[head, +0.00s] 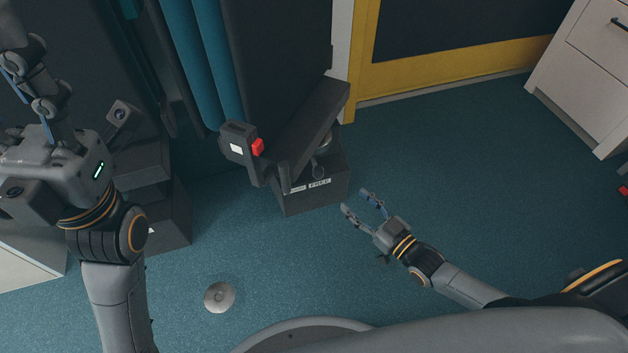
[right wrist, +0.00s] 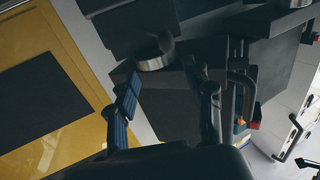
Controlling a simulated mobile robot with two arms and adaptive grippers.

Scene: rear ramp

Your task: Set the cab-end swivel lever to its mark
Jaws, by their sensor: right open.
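A dark box-shaped seat base (head: 312,197) stands at the centre of the head view, with a small dark lever with a round knob (head: 318,172) on its near side. Two small labels are on its front. The right one (head: 319,183) reads FREE; the left one (head: 297,189) is too small to read. I cannot tell which mark the lever points at. My right gripper (head: 356,201) is open and empty, right of the base and apart from the lever. In the right wrist view its fingers (right wrist: 165,98) are spread before the base. My left gripper (head: 33,85) is raised at the far left, its fingertips unclear.
A tilted seat cushion (head: 312,120) overhangs the base. An armrest-like part with a red button (head: 258,146) is on its left. A second dark seat base (head: 165,215) stands further left. A round metal disc (head: 220,297) lies on the floor. Blue floor (head: 440,150) is clear on the right.

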